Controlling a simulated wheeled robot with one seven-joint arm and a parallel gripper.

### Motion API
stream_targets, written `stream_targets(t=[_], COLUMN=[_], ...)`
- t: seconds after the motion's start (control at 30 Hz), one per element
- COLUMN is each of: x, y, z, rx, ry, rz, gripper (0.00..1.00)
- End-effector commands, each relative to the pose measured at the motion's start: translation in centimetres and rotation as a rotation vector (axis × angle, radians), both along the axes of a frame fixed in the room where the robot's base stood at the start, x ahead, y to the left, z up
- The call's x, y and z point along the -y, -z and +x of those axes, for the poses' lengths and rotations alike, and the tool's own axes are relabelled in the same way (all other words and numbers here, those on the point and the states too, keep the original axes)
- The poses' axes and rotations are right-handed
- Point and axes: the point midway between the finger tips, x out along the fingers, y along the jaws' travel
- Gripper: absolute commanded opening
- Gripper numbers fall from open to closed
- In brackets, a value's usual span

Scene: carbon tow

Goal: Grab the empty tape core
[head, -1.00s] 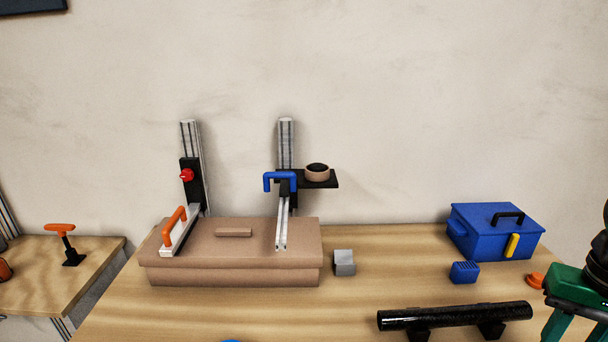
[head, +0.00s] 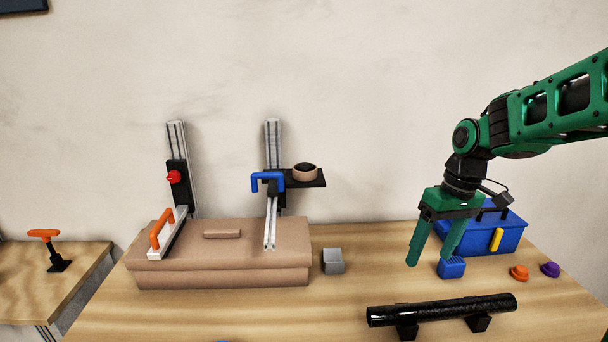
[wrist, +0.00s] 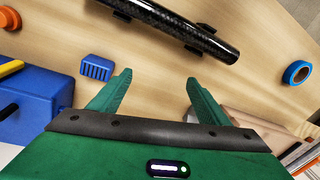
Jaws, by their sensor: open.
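A brown cardboard-like ring, which looks like the empty tape core (head: 305,176), sits on a small black shelf (head: 318,184) fixed to the right upright post. Its inside looks dark. It does not show in the wrist view. My gripper (head: 430,260) is open and empty, fingers pointing down, over the right part of the table, to the right of the core and lower in the picture. In the wrist view the two green fingers (wrist: 160,78) are spread with bare table between them. A blue ring (wrist: 297,72) lies on the table in the wrist view.
The shelf stands behind a brown box (head: 200,275) with a blue-handled clamp (head: 268,182) just left of the core. A grey block (head: 333,262), a black tube (head: 440,310) on stands, a blue block (head: 451,267) and a blue toolbox (head: 510,235) occupy the table.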

Motion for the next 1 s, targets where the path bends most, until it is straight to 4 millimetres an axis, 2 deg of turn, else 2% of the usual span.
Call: stream_targets(t=[0.03, 0.1, 0.27, 0.37, 0.5, 0.63, 0.8, 0.9, 1.0], x=[-1.4, -3.7, -9.0, -11.9, -15.0, -16.3, -15.9, -15.4, -15.3], y=[0.3, 0.4, -0.3, -1.6, -4.9, -8.9, -13.6, -15.3, -16.1], z=[2.2, 4.7, 9.8, 12.5, 15.7, 17.9, 19.5, 20.0, 20.1], rx=[0.008, 0.03, 0.114, 0.19, 0.34, 0.506, 0.702, 0.776, 0.812], ry=[-0.081, -0.196, -0.447, -0.593, -0.774, -0.909, -1.015, -1.047, -1.064], rz=[0.042, 0.105, 0.273, 0.392, 0.563, 0.705, 0.826, 0.862, 0.878], gripper=[0.7, 0.7, 0.7, 0.7, 0.7, 0.7, 0.7, 0.7, 0.7])
